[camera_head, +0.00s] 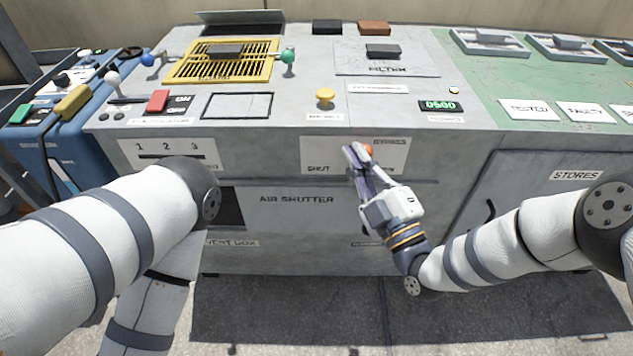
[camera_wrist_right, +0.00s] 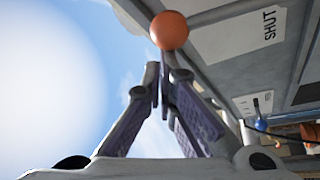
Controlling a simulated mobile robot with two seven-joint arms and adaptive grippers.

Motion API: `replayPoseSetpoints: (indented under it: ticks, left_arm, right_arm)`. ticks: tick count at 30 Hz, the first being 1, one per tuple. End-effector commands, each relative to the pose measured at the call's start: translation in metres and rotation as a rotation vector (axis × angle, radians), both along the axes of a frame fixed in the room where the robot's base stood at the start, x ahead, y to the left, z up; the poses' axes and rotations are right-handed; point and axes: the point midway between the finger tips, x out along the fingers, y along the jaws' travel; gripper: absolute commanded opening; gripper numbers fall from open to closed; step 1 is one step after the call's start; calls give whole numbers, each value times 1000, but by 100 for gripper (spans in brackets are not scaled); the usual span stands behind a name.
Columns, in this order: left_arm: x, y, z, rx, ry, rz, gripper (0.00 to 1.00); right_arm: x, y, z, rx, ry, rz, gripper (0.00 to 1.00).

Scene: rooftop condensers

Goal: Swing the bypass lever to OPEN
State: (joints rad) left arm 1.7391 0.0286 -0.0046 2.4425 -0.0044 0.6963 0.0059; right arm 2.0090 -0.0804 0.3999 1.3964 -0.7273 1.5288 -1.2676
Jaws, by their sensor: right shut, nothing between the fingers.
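The bypass lever shows as an orange ball knob (camera_head: 367,150) in front of a pale plate (camera_head: 325,150) on the cabinet's front face. The plate reads SHUT at its left and BYPASS at its upper right; the lower right lettering is mostly hidden by my gripper. My right gripper (camera_head: 355,149) is shut and empty, its fingertips just left of the knob. In the right wrist view the orange knob (camera_wrist_right: 170,30) lies just beyond the closed fingertips (camera_wrist_right: 162,72); I cannot tell whether they touch. The lever's shaft is hidden. My left gripper is outside the view.
Below the plate is the AIR SHUTTER panel (camera_head: 290,222). A yellow knob (camera_head: 325,97) stands on the top above the plate. A STORES door (camera_head: 540,195) is at the right, and a blue cart (camera_head: 60,130) with levers is at the left.

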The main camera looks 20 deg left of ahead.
Motion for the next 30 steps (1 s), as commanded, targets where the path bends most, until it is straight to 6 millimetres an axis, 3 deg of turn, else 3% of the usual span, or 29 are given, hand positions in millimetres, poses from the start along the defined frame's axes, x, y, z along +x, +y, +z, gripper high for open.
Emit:
replayPoseSetpoints:
  ticks: [7,30]
  left_arm:
    - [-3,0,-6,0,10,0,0]
    - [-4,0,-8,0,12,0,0]
  right_arm:
    - [10,-15,-2,150,44,-3,0]
    - [13,-27,-5,142,42,-2,0]
